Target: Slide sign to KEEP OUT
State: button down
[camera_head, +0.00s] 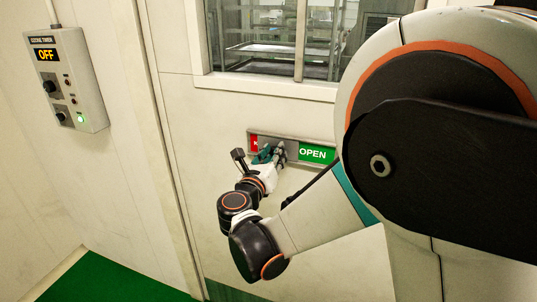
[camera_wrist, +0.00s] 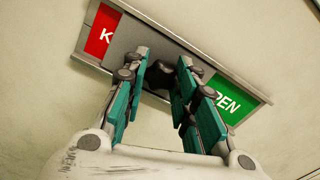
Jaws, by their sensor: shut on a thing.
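The sliding sign is a long plate on the wall below the window. Its green panel (camera_head: 315,154) reads OPEN in the head view. Only a small red piece (camera_head: 253,143) shows at its left end. In the wrist view the red piece (camera_wrist: 102,30) shows a K, and the green panel (camera_wrist: 232,100) is partly covered by a finger. A grey sliding cover (camera_wrist: 140,32) lies between the two colours. My gripper (camera_head: 276,153) is at the cover, its fingers shut on a dark knob (camera_wrist: 182,82). The knob's contact with the fingers is partly hidden.
A timer box (camera_head: 66,80) reading OFF is on the wall at the left. A window (camera_head: 262,40) is above the sign. A green floor (camera_head: 105,278) lies at the lower left. My large arm link covers the right of the head view.

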jog(key=s+d, duration=0.3)
jog(key=d, duration=0.7)
jog(key=shift+s, duration=0.35)
jog(key=c, duration=1.3)
grip_release()
jog(key=shift+d, duration=0.15)
